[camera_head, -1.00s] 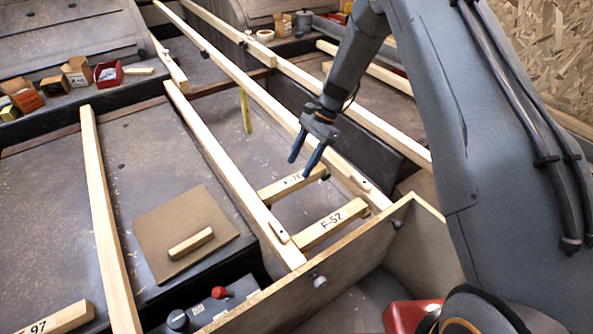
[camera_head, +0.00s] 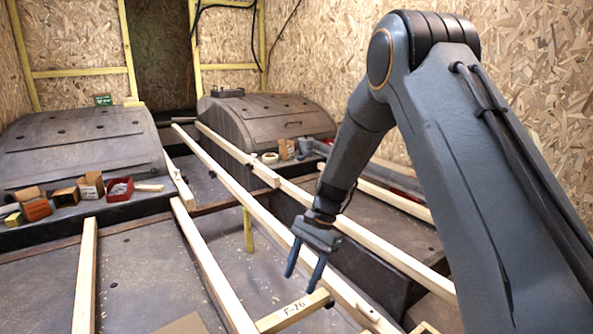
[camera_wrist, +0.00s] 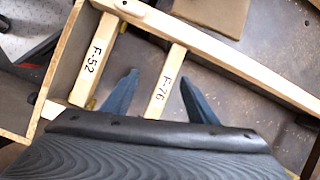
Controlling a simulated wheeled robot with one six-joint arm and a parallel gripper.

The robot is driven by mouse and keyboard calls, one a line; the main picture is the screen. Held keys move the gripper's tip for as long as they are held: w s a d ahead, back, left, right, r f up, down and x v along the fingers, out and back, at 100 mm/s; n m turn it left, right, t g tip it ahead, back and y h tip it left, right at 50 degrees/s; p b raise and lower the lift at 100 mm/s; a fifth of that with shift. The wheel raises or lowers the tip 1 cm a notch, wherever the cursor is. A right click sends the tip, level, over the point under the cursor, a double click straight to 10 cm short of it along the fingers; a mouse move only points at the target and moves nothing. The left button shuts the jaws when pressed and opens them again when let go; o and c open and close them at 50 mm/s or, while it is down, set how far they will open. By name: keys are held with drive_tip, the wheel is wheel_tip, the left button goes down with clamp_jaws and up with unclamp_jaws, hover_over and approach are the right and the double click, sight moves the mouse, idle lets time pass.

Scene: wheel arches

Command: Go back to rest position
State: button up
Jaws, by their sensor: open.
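My gripper (camera_head: 304,268) is open and empty, its two blue fingers pointing down above the wooden frame in the head view. A short wooden crosspiece marked F-76 (camera_head: 293,311) sits between two long rails just below and beyond the fingertips. In the wrist view my gripper (camera_wrist: 160,85) has its fingers spread, with the F-76 piece (camera_wrist: 167,82) seen between them and apart from them as far as I can tell. A second crosspiece marked F-52 (camera_wrist: 95,62) lies to its left.
Long wooden rails (camera_head: 205,262) run away from me. Two dark wheel arches (camera_head: 85,150) stand at the back. Small boxes (camera_head: 92,186) and a red bin (camera_head: 120,189) stand on the left ledge. A brown board (camera_wrist: 212,14) lies beyond the rail in the wrist view.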

drive_tip(key=s+r+n+t+h, duration=0.15)
drive_tip(key=s+r+n, duration=0.45)
drive_tip(key=s+r, duration=0.8)
drive_tip(key=s+d+r+n+t+h, duration=0.1)
drive_tip(key=s+d+n, duration=0.2)
drive_tip(key=s, duration=0.5)
drive_tip(key=s+d+r+n+t+h, duration=0.1)
drive_tip(key=s+d+r+n, duration=0.15)
drive_tip(key=s, duration=0.55)
drive_tip(key=d+r+m+p, duration=0.3)
drive_tip(key=d+r+p, duration=0.9)
drive_tip(key=p, duration=1)
drive_tip(key=shift+d+r, duration=0.2)
drive_tip(key=shift+r, duration=0.6)
